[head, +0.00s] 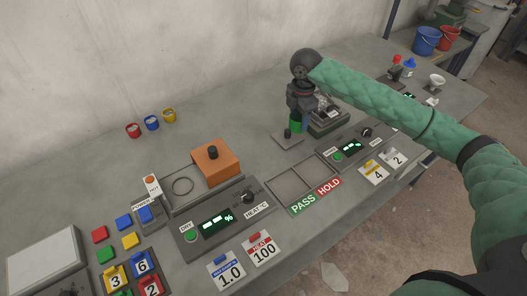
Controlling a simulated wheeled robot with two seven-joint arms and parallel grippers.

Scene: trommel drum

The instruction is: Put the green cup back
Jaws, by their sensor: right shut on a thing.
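The green cup (296,127) is in my right gripper (297,115), which points down and is shut on it. My arm comes in from the right, and the gripper hides the cup's upper part. The cup is just behind a small grey plate with a dark knob (287,134); I cannot tell whether it touches anything below. My left gripper is not in view.
An orange block with a black knob (215,163) stands between the cup row and my gripper. A divided tray (291,190) marked PASS and HOLD lies in front. Control panels (222,217) line the front edge. Grey bench top (228,112) is clear behind the orange block.

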